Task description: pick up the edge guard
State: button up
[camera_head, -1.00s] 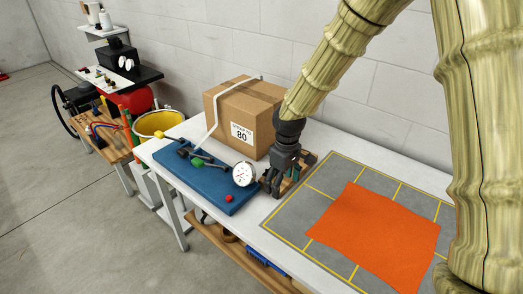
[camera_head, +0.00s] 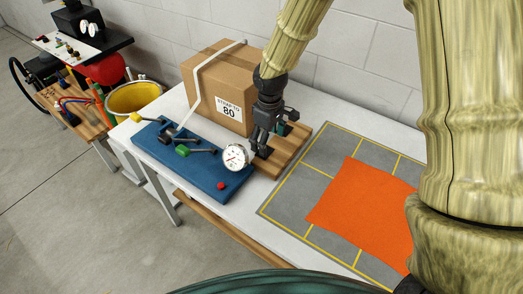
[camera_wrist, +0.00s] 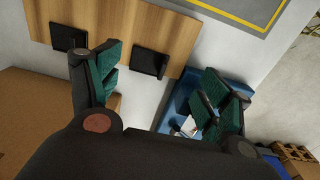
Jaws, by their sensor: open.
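Two black angled pieces, which look like edge guards, sit on a light wooden board (camera_head: 287,152). In the wrist view, one edge guard (camera_wrist: 150,62) lies near the middle and the other edge guard (camera_wrist: 68,38) at upper left. My gripper (camera_head: 262,146) is at the board's left end, beside the cardboard box and behind the gauge. In the wrist view, my gripper (camera_wrist: 166,82) has its green-padded fingers spread wide, with nothing held between them. The nearer guard shows just beyond the gap; its contact with the fingers cannot be told. In the head view my gripper partly hides the pieces.
A strapped cardboard box (camera_head: 220,88) stands behind my gripper. A blue tool panel (camera_head: 205,178) with a white gauge (camera_head: 235,157) lies left of the board. An orange sheet (camera_head: 365,208) covers part of a grey, yellow-lined mat (camera_head: 300,207) at right.

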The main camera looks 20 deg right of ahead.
jog(key=shift+s+r, duration=0.15)
jog(key=w+f, duration=0.1)
jog(key=f, duration=0.1)
jog(key=w+f+p, duration=0.1)
jog(key=w+f, duration=0.1)
jog(key=w+f+p, duration=0.1)
jog(key=w+f, duration=0.1)
jog(key=shift+a+f, duration=0.1)
jog(key=shift+a, duration=0.05)
jog(key=shift+s+f, duration=0.3)
jog(key=shift+s, duration=0.2)
jog(key=shift+s+p, duration=0.3)
jog(key=shift+s, duration=0.05)
jog(key=shift+s+r, duration=0.45)
jog(key=shift+s, duration=0.25)
jog(key=shift+w+f, duration=0.8)
jog(key=shift+w, duration=0.2)
jog(key=c, duration=0.6)
jog(key=shift+r, duration=0.1)
jog(key=shift+c, duration=1.2)
jog(key=shift+s+r, duration=0.2)
jog(key=shift+s, duration=0.2)
jog(key=shift+c, duration=0.5)
jog(key=shift+w+f, duration=0.15)
